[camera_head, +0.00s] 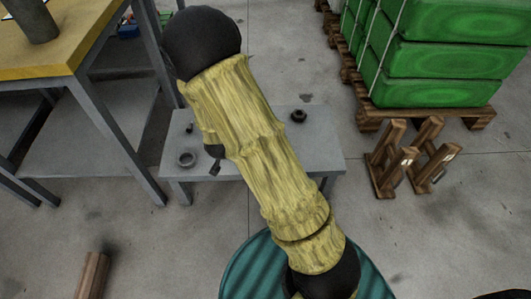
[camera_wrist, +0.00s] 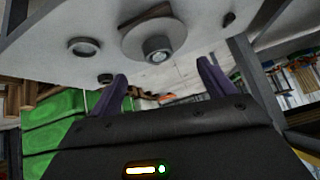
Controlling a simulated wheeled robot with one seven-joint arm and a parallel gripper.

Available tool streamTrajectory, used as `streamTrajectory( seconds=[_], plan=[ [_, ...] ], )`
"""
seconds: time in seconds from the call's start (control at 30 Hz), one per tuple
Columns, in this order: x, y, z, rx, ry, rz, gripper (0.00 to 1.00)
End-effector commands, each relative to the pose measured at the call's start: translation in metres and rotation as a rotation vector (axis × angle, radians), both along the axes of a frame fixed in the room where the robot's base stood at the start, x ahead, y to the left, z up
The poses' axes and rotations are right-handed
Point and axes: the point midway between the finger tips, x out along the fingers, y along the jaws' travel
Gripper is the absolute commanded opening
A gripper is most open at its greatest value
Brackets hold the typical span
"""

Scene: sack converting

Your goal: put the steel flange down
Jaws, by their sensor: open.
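The steel flange (camera_wrist: 143,45), a round grey disc with a raised hub in its middle, shows in the wrist view against the pale top of the low table (camera_wrist: 50,20). It appears to rest on that top. My gripper (camera_wrist: 160,86) is open, its two dark fingers spread apart with nothing between them. The flange is beyond the fingertips and apart from them. In the head view my yellow-sleeved arm crosses the low table (camera_head: 325,150) and hides its middle; I cannot make out the flange there.
A grey ring (camera_head: 187,159) and a dark ring (camera_head: 299,115) lie on the low table. A taller yellow-topped bench (camera_head: 80,45) stands at left. Green sacks (camera_head: 440,75) on a pallet and wooden stands (camera_head: 385,170) are at right. A teal round surface (camera_head: 250,275) is in front.

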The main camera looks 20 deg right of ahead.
Motion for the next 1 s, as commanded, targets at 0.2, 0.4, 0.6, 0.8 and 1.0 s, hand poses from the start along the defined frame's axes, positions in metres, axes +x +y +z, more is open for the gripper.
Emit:
streamTrajectory(
  seconds=[0.2,0.4,0.6,0.8,1.0],
  plan=[
    [-0.042,-0.007,0.051,0.077,0.162,0.149,0.82],
    [-0.097,-0.023,0.092,0.074,0.302,0.302,0.82],
    [-0.157,-0.046,0.122,0.014,0.436,0.421,0.82],
    [-0.179,-0.055,0.129,-0.015,0.491,0.459,0.82],
    [-0.179,-0.055,0.129,-0.013,0.490,0.459,0.82]
  ],
)
